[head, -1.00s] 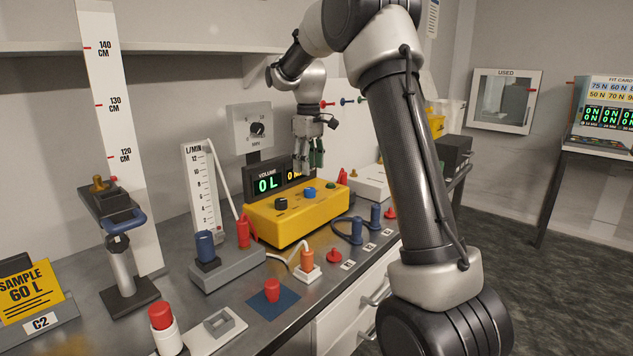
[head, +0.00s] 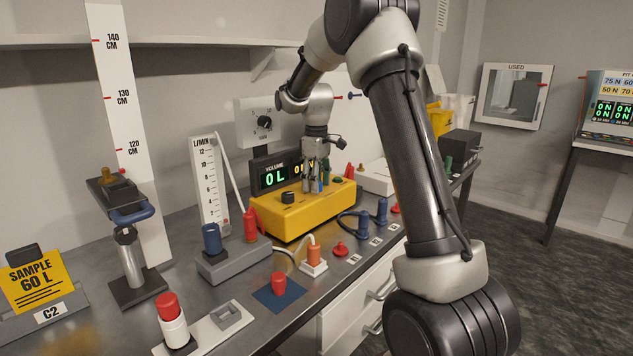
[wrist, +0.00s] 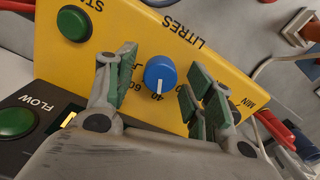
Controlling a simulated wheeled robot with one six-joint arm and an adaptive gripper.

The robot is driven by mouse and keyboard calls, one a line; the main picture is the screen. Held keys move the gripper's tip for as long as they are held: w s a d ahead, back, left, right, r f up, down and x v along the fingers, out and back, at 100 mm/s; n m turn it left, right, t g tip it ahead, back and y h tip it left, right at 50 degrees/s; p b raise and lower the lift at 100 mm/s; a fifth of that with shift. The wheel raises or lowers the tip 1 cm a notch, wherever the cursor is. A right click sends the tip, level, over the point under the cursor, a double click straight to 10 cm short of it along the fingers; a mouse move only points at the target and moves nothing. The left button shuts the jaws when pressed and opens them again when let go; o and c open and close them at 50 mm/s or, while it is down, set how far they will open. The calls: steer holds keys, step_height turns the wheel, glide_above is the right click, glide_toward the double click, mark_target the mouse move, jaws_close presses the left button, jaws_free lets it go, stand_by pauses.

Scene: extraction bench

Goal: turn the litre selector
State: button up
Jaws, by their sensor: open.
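The litre selector is a round blue knob (wrist: 160,73) on the yellow box (head: 290,219), by the word LITRES. Its white pointer line is towards the 40 mark in the wrist view. My gripper (head: 316,188) is over the box top, pointing down. In the wrist view my open gripper (wrist: 166,78) has one green-padded finger on each side of the knob, with gaps between pads and knob. How far the fingertips are above the box top is hard to tell. In the head view the fingers mostly hide the knob.
A black knob (head: 288,198) sits left of my gripper on the box. A green button (wrist: 75,23) is on its other side. The volume display (head: 275,176) behind reads 0 L.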

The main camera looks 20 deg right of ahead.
steer(key=shift+c, duration=0.4)
steer(key=c, duration=0.9)
steer(key=shift+c, duration=0.2)
steer(key=shift+m, duration=0.4)
steer(key=m, duration=0.3)
steer(key=shift+m, duration=0.4)
steer(key=m, duration=0.5)
steer(key=o, duration=1)
